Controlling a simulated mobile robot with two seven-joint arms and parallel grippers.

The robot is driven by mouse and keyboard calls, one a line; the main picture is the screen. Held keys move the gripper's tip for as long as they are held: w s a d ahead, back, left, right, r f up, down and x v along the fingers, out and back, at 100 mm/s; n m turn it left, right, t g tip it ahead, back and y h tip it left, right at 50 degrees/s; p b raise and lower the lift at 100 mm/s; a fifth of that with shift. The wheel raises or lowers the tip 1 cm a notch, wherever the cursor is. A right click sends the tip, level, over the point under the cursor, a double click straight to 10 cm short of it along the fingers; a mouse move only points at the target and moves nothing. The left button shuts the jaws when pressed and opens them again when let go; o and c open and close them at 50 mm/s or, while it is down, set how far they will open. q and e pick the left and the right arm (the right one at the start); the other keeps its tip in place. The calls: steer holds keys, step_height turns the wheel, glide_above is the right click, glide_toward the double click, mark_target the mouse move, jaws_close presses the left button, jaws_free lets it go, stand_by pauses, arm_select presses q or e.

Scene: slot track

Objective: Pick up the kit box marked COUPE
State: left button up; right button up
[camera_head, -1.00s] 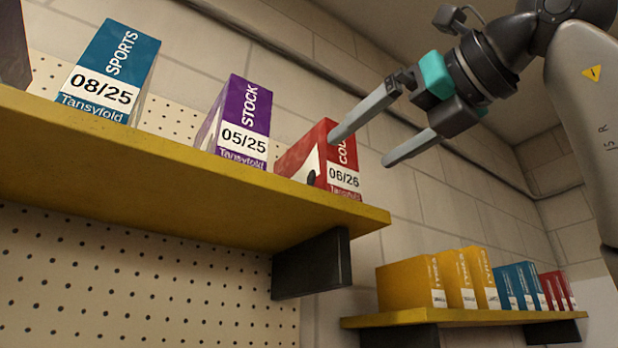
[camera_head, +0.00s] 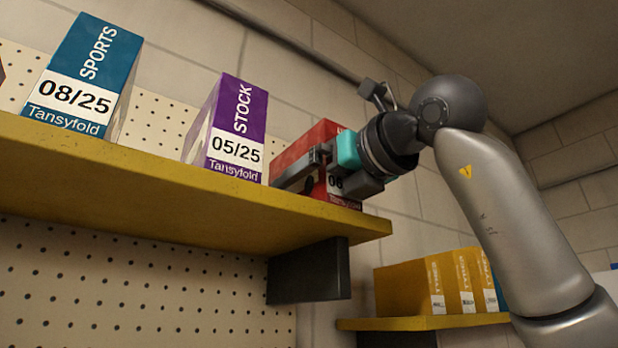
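The red kit box (camera_head: 322,132) stands upright near the right end of the upper yellow shelf. My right gripper (camera_head: 305,172) reaches it from the right. One finger lies along the box's left side; the other finger is hidden, so I cannot tell whether the grip is closed on the box. The gripper covers most of the box's front, its title and part of its date; only "06" and a strip of the bottom line show. My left gripper is not in view.
A purple STOCK box (camera_head: 237,122) stands just left of the red box, and a teal SPORTS box (camera_head: 85,75) farther left. The upper shelf (camera_head: 180,180) ends just right of the red box. Several yellow boxes (camera_head: 405,288) stand on a lower shelf (camera_head: 430,323).

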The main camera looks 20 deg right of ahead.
steer(key=shift+c, duration=0.2)
jaws_close()
stand_by(0.6)
